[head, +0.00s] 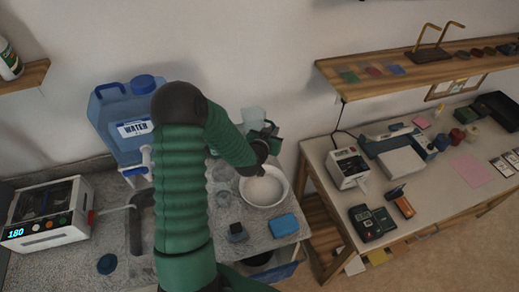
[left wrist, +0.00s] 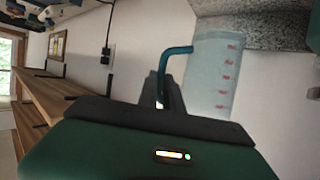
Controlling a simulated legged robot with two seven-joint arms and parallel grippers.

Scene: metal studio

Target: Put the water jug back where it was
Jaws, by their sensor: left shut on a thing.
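The translucent water jug (head: 252,119) with red marks and a blue handle is at the back of the counter, near the wall. It also shows in the left wrist view (left wrist: 211,78), beside the speckled counter top. My left gripper (head: 267,140) is shut on the jug's blue handle (left wrist: 170,52). My arm partly hides the jug in the head view, and I cannot tell whether its base touches the counter. A white bowl (head: 263,189) stands in front of the gripper. A large blue container labelled WATER (head: 122,120) stands at the back left. My right gripper is out of view.
A blue sponge (head: 284,225) and small glass vessels (head: 222,172) sit near the bowl. A device showing 180 (head: 45,213) is at the left, next to a sink (head: 142,220). A crowded table (head: 330,190) and wall shelf (head: 400,78) are at the right.

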